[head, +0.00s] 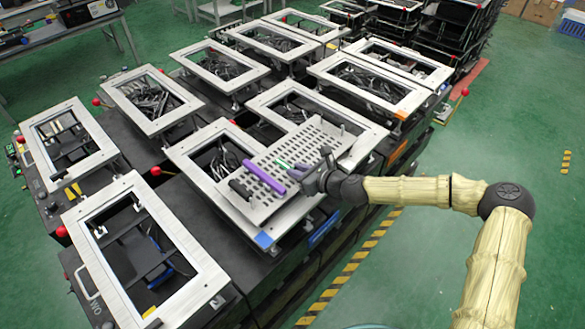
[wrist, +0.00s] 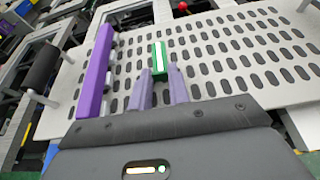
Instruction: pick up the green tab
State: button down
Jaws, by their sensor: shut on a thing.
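The green tab (wrist: 158,48) is a small green piece with a white strip down its middle, in the wrist view just above the centre. In the head view it is a small green spot (head: 283,164) on the perforated grey plate (head: 325,133). My gripper (wrist: 161,75) has its two purplish fingers at the near end of the tab, one at each side, shut on it. I cannot tell whether the tab is clear of the plate. In the head view my gripper (head: 299,171) reaches in from the right, low over the plate.
A long purple bar (wrist: 96,72) stands left of the tab, and it also shows in the head view (head: 264,177). A black roller (wrist: 42,68) is farther left. Metal frames, such as one at the lower left (head: 200,275), surround the plate. Green floor (head: 480,130) is open at right.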

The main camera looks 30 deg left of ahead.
notch_tip(320, 180, up, 10)
jog(key=b, duration=0.1)
jog(key=shift+b, duration=0.4)
jog(key=shift+f, duration=0.1)
dwell(0.7)
